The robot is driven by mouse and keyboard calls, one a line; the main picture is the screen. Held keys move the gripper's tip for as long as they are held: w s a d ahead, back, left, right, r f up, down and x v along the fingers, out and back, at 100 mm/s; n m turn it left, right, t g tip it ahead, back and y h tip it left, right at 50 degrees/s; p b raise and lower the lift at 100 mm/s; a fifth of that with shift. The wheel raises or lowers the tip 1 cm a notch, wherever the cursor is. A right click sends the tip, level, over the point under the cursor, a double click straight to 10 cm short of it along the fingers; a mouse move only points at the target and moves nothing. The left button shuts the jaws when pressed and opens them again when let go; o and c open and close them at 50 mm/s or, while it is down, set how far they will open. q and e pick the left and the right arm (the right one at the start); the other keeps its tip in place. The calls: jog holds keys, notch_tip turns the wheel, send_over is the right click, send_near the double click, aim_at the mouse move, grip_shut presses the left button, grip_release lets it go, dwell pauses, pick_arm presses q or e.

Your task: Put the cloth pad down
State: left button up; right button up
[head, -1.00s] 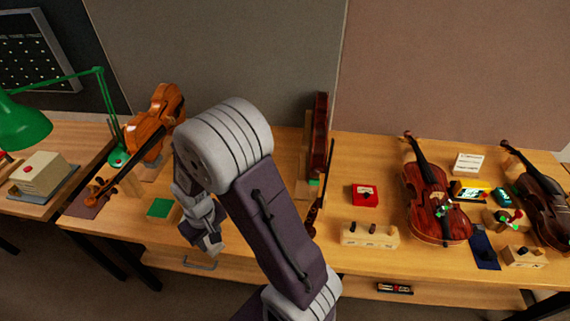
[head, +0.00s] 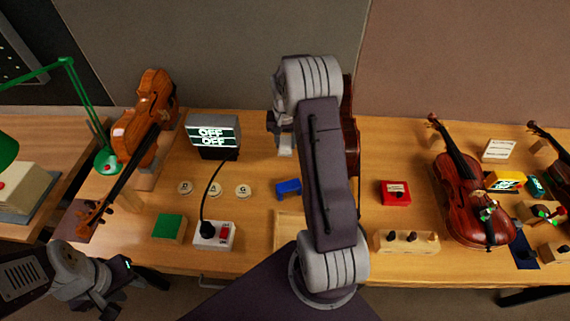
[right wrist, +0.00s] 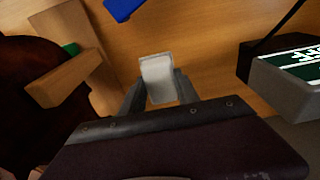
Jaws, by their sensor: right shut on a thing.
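My right gripper (head: 284,140) is over the back middle of the bench, largely hidden behind my own arm in the head view. It is shut on a small off-white pad, seen clearly between the fingers in the right wrist view (right wrist: 157,80), which I take for the cloth pad. Bench wood shows beyond the pad; I cannot tell if it touches the surface. My left gripper (head: 112,285) is low at the left, in front of the bench edge, apart from the pad. Its fingers are too small to read.
A display reading OFF (head: 214,135) stands left of my right gripper. A blue block (head: 288,187) and a pale wooden tray (head: 287,235) lie nearer. A violin stands in a wooden stand (right wrist: 62,75) close by. A red box (head: 395,193) is to the right.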

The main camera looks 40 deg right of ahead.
jog(key=shift+w+d+f, duration=0.1)
jog(key=shift+d, duration=0.05)
send_over(285, 166)
notch_tip(285, 166, down, 6)
jog(key=shift+r+p, duration=0.1)
jog(key=shift+p, duration=0.35)
jog(key=f, duration=0.3)
jog(key=shift+s+f+p, duration=0.2)
jog(key=shift+f+p, duration=0.1)
jog(key=shift+w+f, duration=0.1)
jog(key=shift+f, duration=0.25)
jog(key=shift+f, duration=0.15)
jog(key=o, duration=1.2)
